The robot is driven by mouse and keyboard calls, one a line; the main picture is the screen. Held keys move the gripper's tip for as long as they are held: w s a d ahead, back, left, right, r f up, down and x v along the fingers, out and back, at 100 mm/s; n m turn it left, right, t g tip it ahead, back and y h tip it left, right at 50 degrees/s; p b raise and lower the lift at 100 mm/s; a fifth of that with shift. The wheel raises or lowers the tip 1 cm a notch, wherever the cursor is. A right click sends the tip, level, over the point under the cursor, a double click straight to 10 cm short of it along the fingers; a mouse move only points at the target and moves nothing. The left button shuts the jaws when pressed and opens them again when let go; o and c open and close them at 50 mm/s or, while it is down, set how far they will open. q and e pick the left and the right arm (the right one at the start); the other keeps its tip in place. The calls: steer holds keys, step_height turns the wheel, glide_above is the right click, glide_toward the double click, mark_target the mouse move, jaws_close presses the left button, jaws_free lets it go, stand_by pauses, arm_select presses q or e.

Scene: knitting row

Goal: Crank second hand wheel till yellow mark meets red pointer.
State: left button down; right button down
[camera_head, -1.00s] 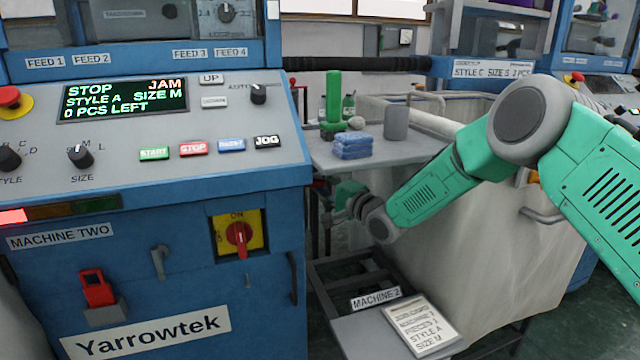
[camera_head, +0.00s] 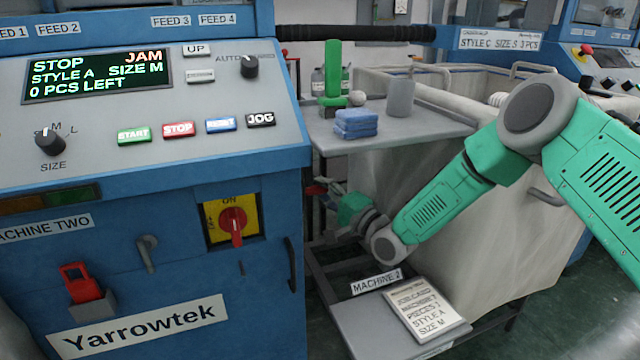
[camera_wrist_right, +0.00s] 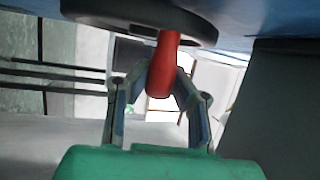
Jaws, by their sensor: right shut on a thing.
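The hand wheel (camera_wrist_right: 140,22) is a dark round rim at the top of the right wrist view. A red handle (camera_wrist_right: 163,68) hangs from it. My right gripper (camera_wrist_right: 165,84) is shut around this handle. In the head view my right gripper (camera_head: 326,190) reaches beside the right side of the blue machine two (camera_head: 190,275), with a bit of red at its tip. The machine's side hides most of the wheel there. I see neither the yellow mark nor the red pointer. My left gripper is out of view.
A grey shelf (camera_head: 430,128) with blue folded cloth (camera_head: 356,124) and a grey cup (camera_head: 400,97) stands above my forearm. A pale fabric bin (camera_head: 480,240) is behind the arm. A job card (camera_head: 425,313) lies below. The display (camera_head: 97,75) reads STOP and JAM.

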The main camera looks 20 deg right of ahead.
steer(key=shift+s+f, duration=0.15)
steer(key=shift+f, duration=0.45)
steer(key=shift+s+f, duration=0.15)
steer(key=shift+f, duration=0.55)
steer(key=c, duration=1.4)
jaws_free()
steer(key=shift+d+r, duration=0.15)
steer(key=shift+r, duration=0.1)
steer(key=v, duration=1.2)
steer(key=shift+c, duration=0.3)
